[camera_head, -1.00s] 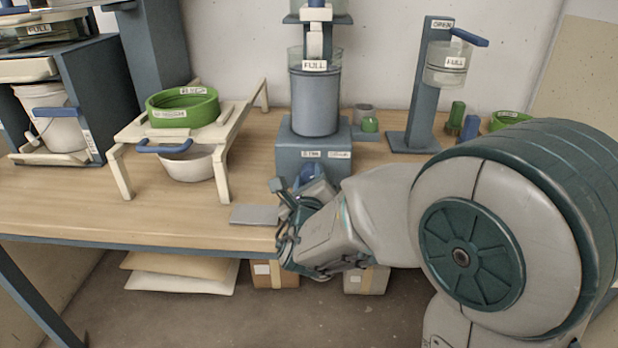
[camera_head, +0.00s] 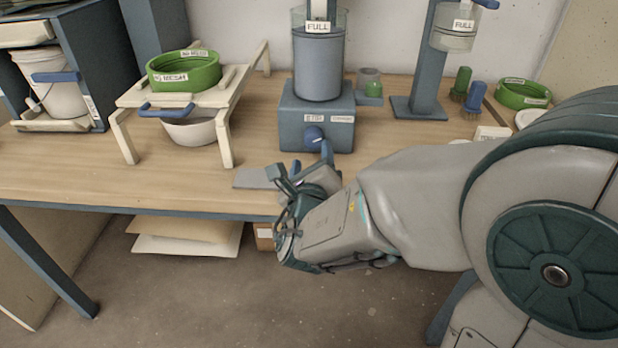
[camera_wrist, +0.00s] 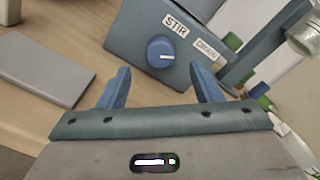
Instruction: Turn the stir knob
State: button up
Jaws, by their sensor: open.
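The blue stir knob (camera_head: 313,134) is on the front of a blue-grey base box (camera_head: 290,112) under a large clear vessel. In the wrist view the round knob (camera_wrist: 161,52) has a pale pointer line and sits below the "STIR" label (camera_wrist: 175,27). A second label, "DRAIN" (camera_wrist: 207,50), is to its right. My gripper (camera_wrist: 160,85) is open and empty. Its two blue fingers point toward the box face, with the knob between and beyond them, apart from them. In the head view my gripper (camera_head: 300,165) is in front of the box, near the table's front edge.
A grey flat plate (camera_head: 262,177) lies on the table left of my gripper. A cream stand (camera_head: 128,137) with a green sieve (camera_head: 184,70) and a white bowl (camera_head: 190,132) is further left. A dispenser post (camera_head: 425,70) and brushes (camera_head: 475,96) stand to the right.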

jog(key=shift+s+f+b, duration=0.2)
jog(key=shift+s+b, duration=0.55)
jog(key=shift+s, duration=0.5)
jog(key=s+b, duration=0.2)
jog(key=b, duration=0.1)
jog(key=shift+s+r+b, duration=0.15)
jog(key=shift+s+b, duration=0.35)
jog(key=shift+s, duration=0.3)
jog(key=shift+s+r+b, duration=0.1)
jog(key=shift+s+b, duration=0.35)
jog(key=shift+s, duration=0.3)
